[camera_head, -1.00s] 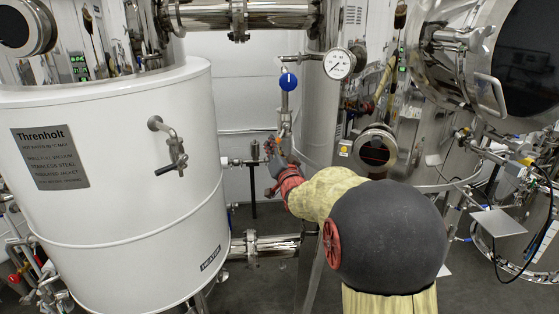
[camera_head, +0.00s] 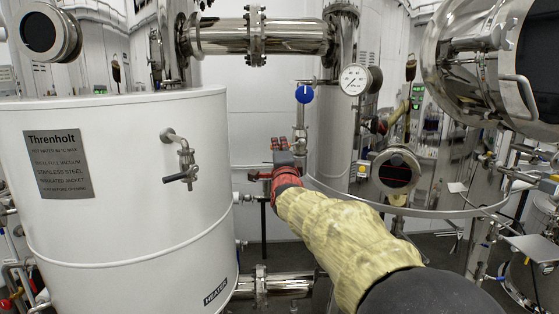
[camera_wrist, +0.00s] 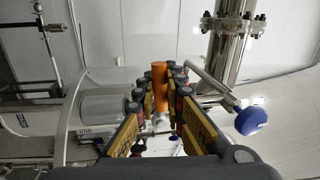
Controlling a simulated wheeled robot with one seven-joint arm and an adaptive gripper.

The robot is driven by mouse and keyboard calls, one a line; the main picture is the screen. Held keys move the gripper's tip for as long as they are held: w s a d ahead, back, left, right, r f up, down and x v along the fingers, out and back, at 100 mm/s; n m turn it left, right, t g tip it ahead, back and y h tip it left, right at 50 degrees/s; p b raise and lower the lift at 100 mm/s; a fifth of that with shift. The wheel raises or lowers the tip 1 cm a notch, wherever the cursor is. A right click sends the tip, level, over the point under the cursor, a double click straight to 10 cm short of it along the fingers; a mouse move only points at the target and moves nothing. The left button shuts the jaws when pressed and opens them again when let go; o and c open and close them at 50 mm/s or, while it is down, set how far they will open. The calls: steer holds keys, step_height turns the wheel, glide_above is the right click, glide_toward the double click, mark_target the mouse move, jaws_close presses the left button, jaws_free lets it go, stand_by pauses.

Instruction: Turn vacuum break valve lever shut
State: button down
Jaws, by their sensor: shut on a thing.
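The orange handle (camera_wrist: 159,72), which looks like the vacuum break valve lever, stands upright between my gripper's fingers in the wrist view. My gripper (camera_wrist: 160,97) is shut on it, with yellow-padded fingers on both sides. In the head view my red and dark gripper (camera_head: 284,158) is raised in front of the pipework, right of the white tank. The lever and the valve body cannot be made out there behind the gripper.
The white Threnholt tank (camera_head: 120,215) with a tap (camera_head: 183,160) stands to the left. A blue round knob (camera_head: 304,93) is on the pipe just above my gripper; it also shows in the wrist view (camera_wrist: 251,120). A pressure gauge (camera_head: 353,80) is to the right.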

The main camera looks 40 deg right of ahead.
steer(key=shift+r+m+b, duration=0.25)
steer(key=shift+m+b, duration=0.15)
steer(key=shift+m, duration=0.2)
steer(key=c, duration=1.9)
jaws_free()
steer(key=v, duration=1.2)
steer(key=shift+a, duration=0.1)
